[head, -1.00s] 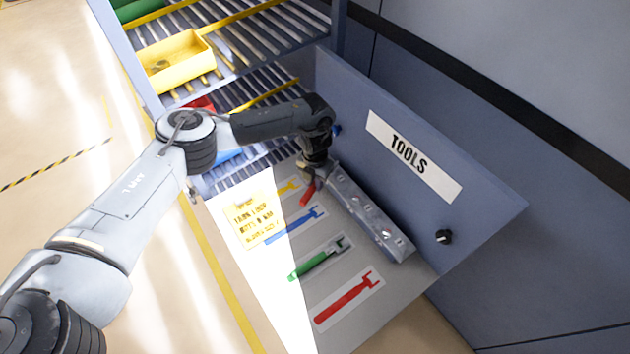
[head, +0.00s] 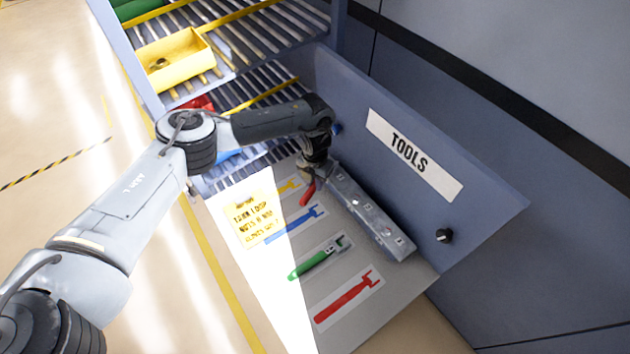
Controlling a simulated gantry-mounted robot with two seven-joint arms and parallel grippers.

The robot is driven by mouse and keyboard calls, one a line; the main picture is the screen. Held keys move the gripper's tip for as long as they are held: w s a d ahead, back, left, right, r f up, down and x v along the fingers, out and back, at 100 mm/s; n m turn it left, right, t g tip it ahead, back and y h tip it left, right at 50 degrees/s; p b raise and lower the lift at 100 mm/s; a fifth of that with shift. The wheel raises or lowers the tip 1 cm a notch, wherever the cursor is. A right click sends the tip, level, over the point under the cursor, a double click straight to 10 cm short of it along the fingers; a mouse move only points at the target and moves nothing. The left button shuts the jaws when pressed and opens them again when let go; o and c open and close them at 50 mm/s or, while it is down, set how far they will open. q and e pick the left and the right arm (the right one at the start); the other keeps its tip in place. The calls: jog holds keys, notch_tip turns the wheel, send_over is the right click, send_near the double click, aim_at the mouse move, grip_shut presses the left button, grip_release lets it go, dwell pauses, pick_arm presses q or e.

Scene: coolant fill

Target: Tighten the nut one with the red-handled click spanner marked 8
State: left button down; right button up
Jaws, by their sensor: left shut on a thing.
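My left gripper (head: 313,172) points down at the upper end of the tool board, beside the grey metal rack. It is shut on a red-handled spanner (head: 307,194). Only the red handle shows below the fingers; its head and any mark on it are hidden. A red spanner-shaped outline (head: 345,298) on the board has no tool on it. My right gripper and the nut are not in view.
A green-handled spanner (head: 315,262) lies on the board, below blue (head: 290,228) and yellow outlines. The grey rack (head: 365,212) runs along the panel labelled TOOLS (head: 412,155). A yellow note (head: 250,218) lies at the left. A yellow bin (head: 182,72) sits on the rollers above.

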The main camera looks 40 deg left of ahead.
pick_arm(q)
jog(key=shift+f, duration=0.2)
jog(key=shift+f+b, duration=0.85)
jog(key=shift+f, duration=0.15)
jog(key=shift+s+a+m+b, duration=0.1)
jog(key=shift+a+m+b, duration=0.3)
jog(key=shift+a+m, duration=0.3)
jog(key=shift+a, duration=0.1)
dwell(0.5)
